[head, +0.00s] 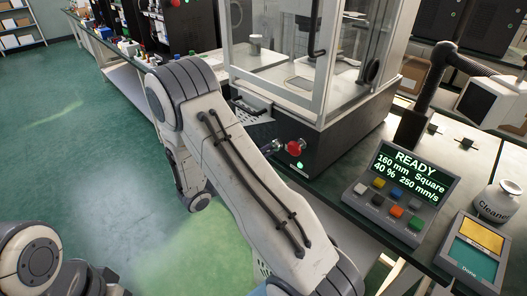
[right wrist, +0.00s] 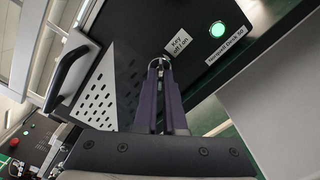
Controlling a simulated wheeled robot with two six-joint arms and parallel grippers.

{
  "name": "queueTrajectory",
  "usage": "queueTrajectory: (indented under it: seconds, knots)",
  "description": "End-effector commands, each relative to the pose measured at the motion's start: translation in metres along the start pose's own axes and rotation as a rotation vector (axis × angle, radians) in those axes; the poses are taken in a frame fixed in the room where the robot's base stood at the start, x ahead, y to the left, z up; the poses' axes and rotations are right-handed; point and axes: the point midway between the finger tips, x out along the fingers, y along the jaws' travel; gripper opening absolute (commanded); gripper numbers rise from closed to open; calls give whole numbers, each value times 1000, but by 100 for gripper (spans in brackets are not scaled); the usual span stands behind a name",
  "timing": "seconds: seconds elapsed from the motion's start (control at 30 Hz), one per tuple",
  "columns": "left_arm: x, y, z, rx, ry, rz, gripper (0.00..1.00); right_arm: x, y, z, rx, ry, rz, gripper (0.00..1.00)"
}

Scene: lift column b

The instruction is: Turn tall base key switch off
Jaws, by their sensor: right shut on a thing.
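The key switch (right wrist: 159,58) is on the dark front panel of the tall base, and its shiny round rim shows in the right wrist view. A white label (right wrist: 180,43) reading "Key off / on" sits beside it. My right gripper (right wrist: 160,70) is shut on the key at the switch; the fingers cover most of the key, so its angle cannot be told. In the head view my right arm crosses in front of the tall base (head: 330,143) and hides part of its front. My left gripper is not in view.
A lit green button (right wrist: 217,30) is near the switch. A perforated plate (right wrist: 104,90) and black handle (right wrist: 68,74) lie to its left. A red knob (head: 293,147) sticks out of the base. A control box (head: 400,190) reading READY and a Cleaner bottle (head: 496,203) stand on the bench at right.

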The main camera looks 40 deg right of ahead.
Motion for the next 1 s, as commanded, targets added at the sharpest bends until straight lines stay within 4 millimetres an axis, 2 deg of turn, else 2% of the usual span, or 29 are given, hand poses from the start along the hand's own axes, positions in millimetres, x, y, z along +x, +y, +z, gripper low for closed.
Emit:
queueTrajectory:
  seconds: [0.6, 1.0]
  knots:
    - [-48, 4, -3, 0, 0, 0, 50, 0, 2, 2, -544, 1, -2, 0]
    - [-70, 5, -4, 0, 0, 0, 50, 0, 0, 1, -844, 2, -2, 0]
